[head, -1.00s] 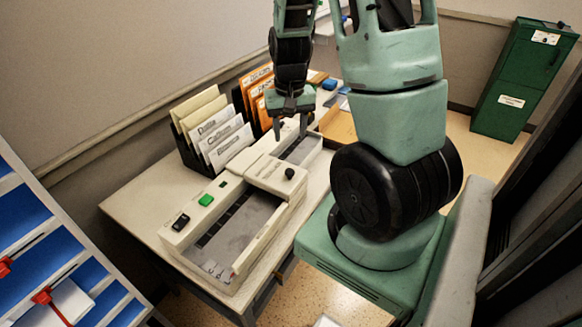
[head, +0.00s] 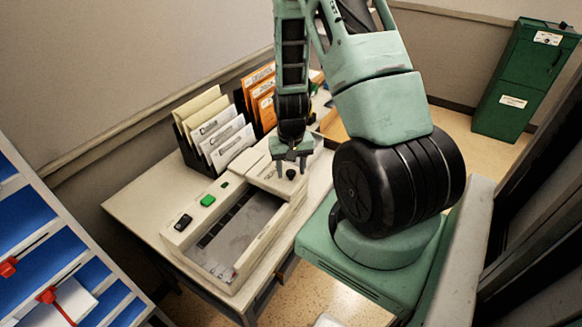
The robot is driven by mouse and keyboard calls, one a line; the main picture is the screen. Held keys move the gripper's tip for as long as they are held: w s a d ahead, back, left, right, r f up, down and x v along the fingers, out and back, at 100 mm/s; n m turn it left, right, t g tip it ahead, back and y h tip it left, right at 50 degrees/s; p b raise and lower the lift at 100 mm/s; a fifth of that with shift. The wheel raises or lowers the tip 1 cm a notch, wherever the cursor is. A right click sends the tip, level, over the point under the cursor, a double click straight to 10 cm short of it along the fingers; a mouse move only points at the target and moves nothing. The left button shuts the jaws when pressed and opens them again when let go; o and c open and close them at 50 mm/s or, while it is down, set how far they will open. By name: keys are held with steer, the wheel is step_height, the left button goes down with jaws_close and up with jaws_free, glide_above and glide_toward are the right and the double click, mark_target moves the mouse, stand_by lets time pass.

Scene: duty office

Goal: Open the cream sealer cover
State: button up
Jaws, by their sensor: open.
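The cream sealer (head: 188,232) sits on the table, with a long open grey bed (head: 243,232), a green button and a black switch at its left end. Its cream cover (head: 262,172) lies over the right part of the bed and carries a round black knob (head: 291,174). My gripper (head: 290,172) points down at the cover with its fingers apart, one on each side of the knob as seen here. Whether the fingers touch the knob I cannot tell. Nothing is held. My arm hides part of the sealer's far end.
A black rack of white and orange envelopes (head: 222,140) stands behind the sealer, close to my gripper. A blue-slotted shelf (head: 45,250) with red tabs is at the left. A green cabinet (head: 520,80) stands at the far right. The table's front left (head: 135,205) is clear.

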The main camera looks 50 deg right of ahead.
jaws_close()
steer(key=shift+r, duration=0.15)
